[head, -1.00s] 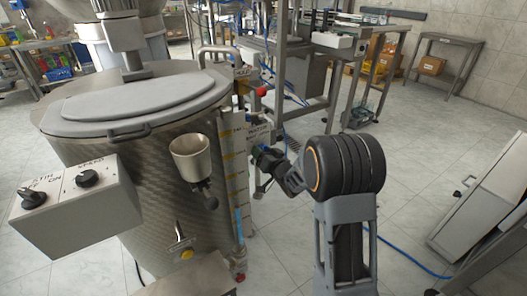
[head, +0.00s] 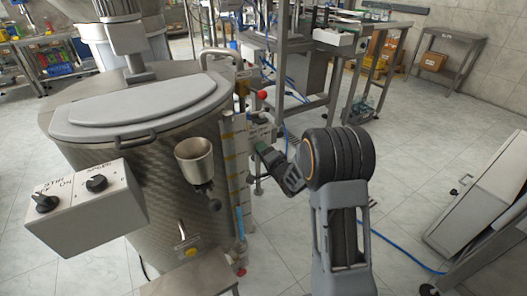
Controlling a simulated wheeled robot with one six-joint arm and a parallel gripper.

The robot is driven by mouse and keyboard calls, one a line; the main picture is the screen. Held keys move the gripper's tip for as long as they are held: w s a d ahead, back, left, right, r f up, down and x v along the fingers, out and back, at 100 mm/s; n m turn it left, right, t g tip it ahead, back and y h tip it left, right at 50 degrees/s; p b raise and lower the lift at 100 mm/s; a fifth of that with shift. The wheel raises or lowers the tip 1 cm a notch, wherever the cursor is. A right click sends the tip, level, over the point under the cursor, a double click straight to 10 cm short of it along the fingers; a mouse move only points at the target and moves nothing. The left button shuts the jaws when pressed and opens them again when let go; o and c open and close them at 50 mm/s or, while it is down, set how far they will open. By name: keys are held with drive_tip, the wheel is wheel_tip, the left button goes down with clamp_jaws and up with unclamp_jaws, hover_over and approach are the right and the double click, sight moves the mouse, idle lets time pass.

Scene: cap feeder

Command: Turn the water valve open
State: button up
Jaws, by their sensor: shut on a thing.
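My gripper (head: 259,152) reaches in from the right, beside the sight tube on the right side of the steel tank (head: 124,190). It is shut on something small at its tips. The water valve's handle is not clearly visible; the gripper covers that spot, so I take the held thing to be the handle but cannot tell its angle. A white label (head: 260,132), its small lettering seeming to read WATER, sits just above the gripper.
A red knob (head: 262,95) is higher on the pipework. A steel funnel (head: 195,156) hangs on the tank's front. A control box (head: 88,207) with two black knobs stands at left. A white cabinet (head: 490,195) is at right.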

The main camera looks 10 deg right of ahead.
drive_tip(key=shift+m, duration=0.6)
drive_tip(key=o, duration=0.9)
drive_tip(key=p+v, duration=0.1)
drive_tip(key=v, duration=1.2)
drive_tip(key=shift+s+d+p, duration=0.15)
drive_tip(key=shift+s+p, duration=0.2)
drive_tip(key=shift+p, duration=0.05)
